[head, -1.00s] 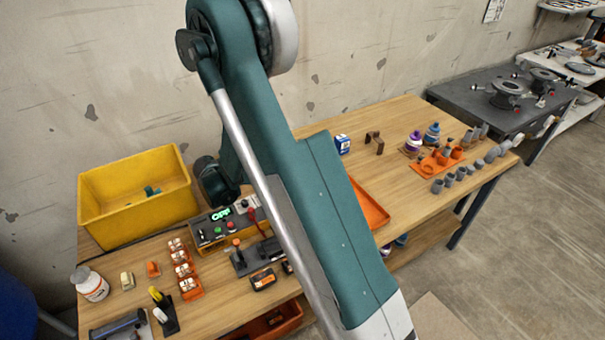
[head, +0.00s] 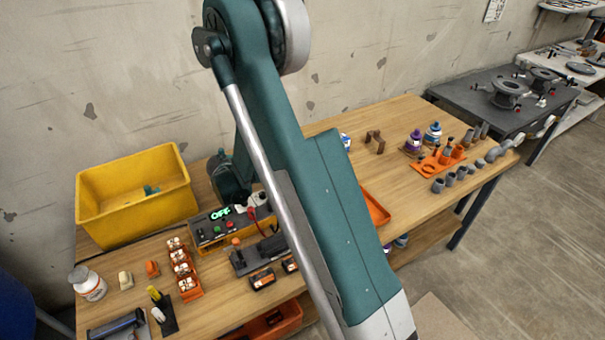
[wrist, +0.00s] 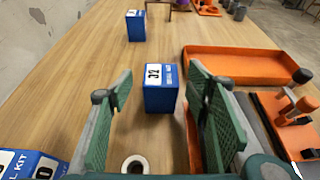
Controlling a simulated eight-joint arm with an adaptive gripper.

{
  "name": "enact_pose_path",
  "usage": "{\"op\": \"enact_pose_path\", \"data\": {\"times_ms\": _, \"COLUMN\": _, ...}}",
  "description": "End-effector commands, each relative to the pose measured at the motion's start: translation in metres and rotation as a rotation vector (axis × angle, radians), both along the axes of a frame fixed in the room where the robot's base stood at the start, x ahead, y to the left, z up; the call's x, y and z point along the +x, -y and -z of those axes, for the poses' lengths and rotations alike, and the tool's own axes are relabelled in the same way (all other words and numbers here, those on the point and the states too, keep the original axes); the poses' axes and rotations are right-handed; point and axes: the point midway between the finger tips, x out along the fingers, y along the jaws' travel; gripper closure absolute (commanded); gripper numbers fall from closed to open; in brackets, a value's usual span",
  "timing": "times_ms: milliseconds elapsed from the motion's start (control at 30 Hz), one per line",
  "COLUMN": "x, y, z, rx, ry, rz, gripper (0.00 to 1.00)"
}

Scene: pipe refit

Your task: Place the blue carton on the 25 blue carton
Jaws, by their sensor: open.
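In the wrist view my gripper (wrist: 160,80) is open, its two green pads apart. A blue carton with a white top marked 32 (wrist: 161,98) stands upright on the wooden table, ahead between the pads, with nothing gripped. A second blue carton (wrist: 136,28) stands farther off at upper left; its number is too small to read. Two more blue cartons (wrist: 18,165) and (wrist: 48,168) are cut off at the lower left, their numbers only partly visible. I cannot tell which carton is 25. In the head view a blue carton (head: 346,140) is mostly behind my arm; my gripper is out of frame.
An orange tray (wrist: 235,52) lies right of the cartons. A white ring (wrist: 135,165) sits near my gripper's base. Orange fixtures (wrist: 290,115) stand at right. In the head view a yellow bin (head: 130,205) stands at left. The table's middle is fairly clear.

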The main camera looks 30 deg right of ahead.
Motion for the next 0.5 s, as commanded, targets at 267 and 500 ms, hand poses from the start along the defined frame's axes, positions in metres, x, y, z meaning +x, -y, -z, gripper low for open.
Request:
{"op": "enact_pose_path", "data": {"times_ms": 267, "x": -0.001, "y": 0.028, "z": 0.012, "rx": 0.0, "ry": 0.0, "rz": 0.001, "gripper": 0.51}}
{"op": "enact_pose_path", "data": {"times_ms": 500, "x": -0.001, "y": 0.032, "z": 0.013, "rx": 0.0, "ry": -0.001, "rz": 0.0, "gripper": 0.51}}
